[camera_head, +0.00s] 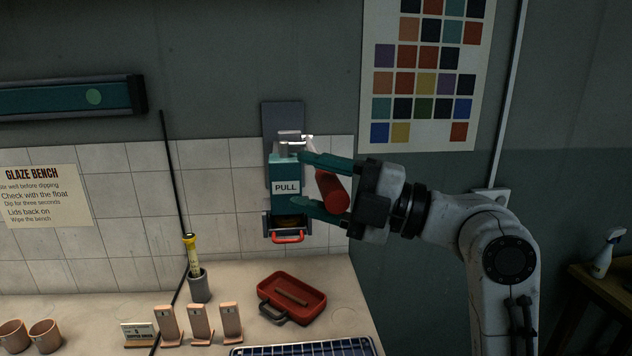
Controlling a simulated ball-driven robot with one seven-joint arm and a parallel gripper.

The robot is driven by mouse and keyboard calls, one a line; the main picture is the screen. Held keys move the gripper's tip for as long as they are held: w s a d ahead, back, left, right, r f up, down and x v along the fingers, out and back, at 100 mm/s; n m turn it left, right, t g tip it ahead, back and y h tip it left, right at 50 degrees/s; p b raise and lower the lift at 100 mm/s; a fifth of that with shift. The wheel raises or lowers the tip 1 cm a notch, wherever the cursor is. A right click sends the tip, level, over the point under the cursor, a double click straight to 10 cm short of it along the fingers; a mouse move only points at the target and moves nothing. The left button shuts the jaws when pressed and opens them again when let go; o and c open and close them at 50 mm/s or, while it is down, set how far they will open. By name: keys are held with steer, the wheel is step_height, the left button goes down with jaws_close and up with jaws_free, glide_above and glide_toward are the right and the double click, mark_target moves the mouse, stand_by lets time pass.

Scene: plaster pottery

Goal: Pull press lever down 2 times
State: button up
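The press (285,170) is a teal box labelled PULL on a grey plate fixed to the tiled wall. Its lever has a pale metal part (308,139) at the box's top right and a tilted red cylindrical grip (332,191) lower right. My gripper (298,181) reaches in from the right with its two teal fingers well apart, one above the other. The red grip lies between the fingers in the picture, close to the palm. I cannot tell whether either finger touches it. The fingertips reach beside the PULL box, and the lever's middle is partly hidden.
A red tray (316,289) with a stick in it lies on the bench below. Several small pink stands (201,321), a grey holder (199,287) with a yellow-topped float, and cups (45,334) stand to the left. A blue rack (305,350) is at the front edge.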

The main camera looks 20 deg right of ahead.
jaws_close()
stand_by(0.3)
